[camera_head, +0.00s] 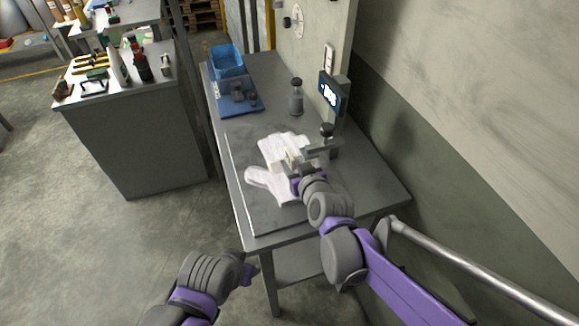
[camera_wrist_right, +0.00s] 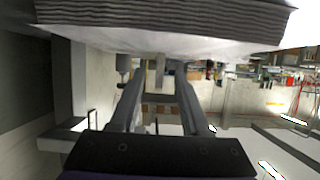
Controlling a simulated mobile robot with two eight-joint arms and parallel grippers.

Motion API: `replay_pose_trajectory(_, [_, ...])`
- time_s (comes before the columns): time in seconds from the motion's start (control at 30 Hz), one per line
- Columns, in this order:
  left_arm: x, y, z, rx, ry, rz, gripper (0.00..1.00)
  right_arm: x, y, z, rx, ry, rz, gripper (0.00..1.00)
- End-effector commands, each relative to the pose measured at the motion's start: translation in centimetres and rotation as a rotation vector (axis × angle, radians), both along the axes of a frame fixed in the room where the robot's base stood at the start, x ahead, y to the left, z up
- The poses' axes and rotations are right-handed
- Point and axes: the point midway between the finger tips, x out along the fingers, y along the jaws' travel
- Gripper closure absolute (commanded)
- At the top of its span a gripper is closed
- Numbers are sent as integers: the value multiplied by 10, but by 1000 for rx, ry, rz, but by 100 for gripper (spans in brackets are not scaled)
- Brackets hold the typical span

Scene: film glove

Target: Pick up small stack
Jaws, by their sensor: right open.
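White gloves or a layered white stack (camera_head: 280,142) lie on the grey table, with a separate glove-like piece (camera_head: 268,185) to the front left. My right gripper (camera_head: 293,163) is at the right side of this white pile, partly covering it. In the right wrist view, a thick layered stack (camera_wrist_right: 165,20) with a white face fills the top, very close to the camera. The right fingers (camera_wrist_right: 158,75) stand apart below it in the picture, with nothing seen between them. My left gripper (camera_head: 249,272) is low, left of the table's front; its fingers are too small to judge.
A display (camera_head: 330,93) is near the wall. A cabinet (camera_head: 155,140) with tools stands left.

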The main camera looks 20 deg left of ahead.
Motion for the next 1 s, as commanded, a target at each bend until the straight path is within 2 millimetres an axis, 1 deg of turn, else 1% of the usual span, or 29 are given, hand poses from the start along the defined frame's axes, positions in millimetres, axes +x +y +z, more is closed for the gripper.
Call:
replay_pose_trajectory(0.03, [0, 0, 0, 0, 0, 0, 50, 6, 4, -3, -1, -1, 0, 54])
replay_pose_trajectory(0.13, [0, 0, 0, 0, 0, 0, 50, 12, 8, -6, -1, -1, 0, 54])
replay_pose_trajectory(0.4, [0, 0, 0, 0, 0, 0, 50, 15, 10, -7, -1, -1, 0, 54])
replay_pose_trajectory(0.43, [0, 0, 0, 0, 0, 0, 50, 15, 10, -7, -1, -1, 0, 56])
replay_pose_trajectory(0.57, [0, 0, 0, 0, 0, 0, 50, 14, 9, -7, -1, -1, -1, 79])
replay_pose_trajectory(0.6, [0, 0, 0, 0, 0, 0, 50, 14, 9, -7, -1, -1, -1, 86])
replay_pose_trajectory(0.67, [0, 0, 0, 0, 0, 0, 50, 14, 9, -7, -1, -1, -1, 97])
replay_pose_trajectory(0.7, [0, 0, 0, 0, 0, 0, 50, 14, 9, -7, -1, -1, -1, 100])
replay_pose_trajectory(1.0, [0, 0, 0, 0, 0, 0, 50, 14, 9, -7, -1, -1, -1, 100])
